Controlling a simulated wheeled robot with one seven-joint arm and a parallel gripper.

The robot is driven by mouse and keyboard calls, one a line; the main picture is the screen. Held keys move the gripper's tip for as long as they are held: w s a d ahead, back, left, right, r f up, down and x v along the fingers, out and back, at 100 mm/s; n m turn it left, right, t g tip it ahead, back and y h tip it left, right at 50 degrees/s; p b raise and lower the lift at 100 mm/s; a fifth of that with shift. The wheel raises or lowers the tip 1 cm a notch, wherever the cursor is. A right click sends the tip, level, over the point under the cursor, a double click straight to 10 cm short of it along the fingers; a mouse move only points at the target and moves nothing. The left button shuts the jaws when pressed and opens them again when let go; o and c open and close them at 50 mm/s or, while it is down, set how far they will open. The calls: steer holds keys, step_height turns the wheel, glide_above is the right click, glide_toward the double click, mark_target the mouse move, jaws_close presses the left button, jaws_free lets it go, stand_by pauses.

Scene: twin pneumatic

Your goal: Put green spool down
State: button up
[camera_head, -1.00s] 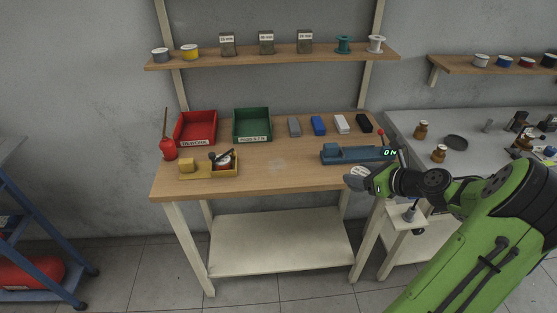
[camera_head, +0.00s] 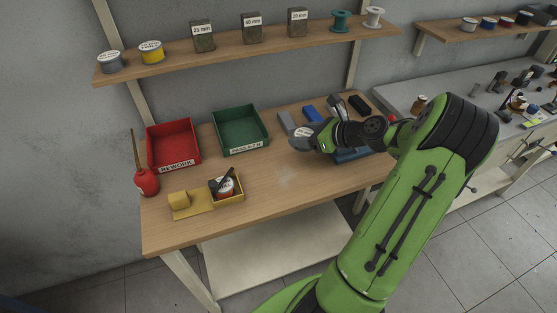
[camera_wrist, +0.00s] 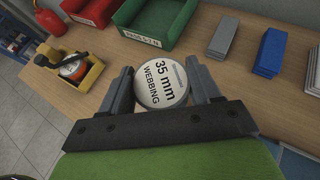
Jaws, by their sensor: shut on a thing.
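My gripper (camera_wrist: 162,88) is shut on a round spool-like thing (camera_wrist: 163,80), whose white top label reads "35 mm WEBBING". Its side colour is hidden. In the head view my gripper (camera_head: 323,139) holds this labelled thing (camera_head: 302,137) over the wooden bench (camera_head: 285,178), near the grey and blue blocks. I cannot tell whether it touches the bench. A teal-green spool (camera_head: 340,21) stands upright on the upper wooden shelf (camera_head: 225,51), far from my gripper.
A green bin (camera_head: 240,147) and a red bin (camera_head: 176,167) stand at the bench's back left. A yellow holder (camera_head: 192,209) is near the front edge, with a red oil can (camera_head: 146,183) at the left. Blue (camera_head: 313,115) and grey (camera_head: 287,122) blocks lie behind. The bench's middle is clear.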

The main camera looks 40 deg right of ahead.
step_height(320, 180, down, 9)
steer(key=b, duration=0.3)
steer(key=shift+s+f, duration=0.15)
steer(key=o, duration=1.2)
steer(key=shift+c, duration=0.2)
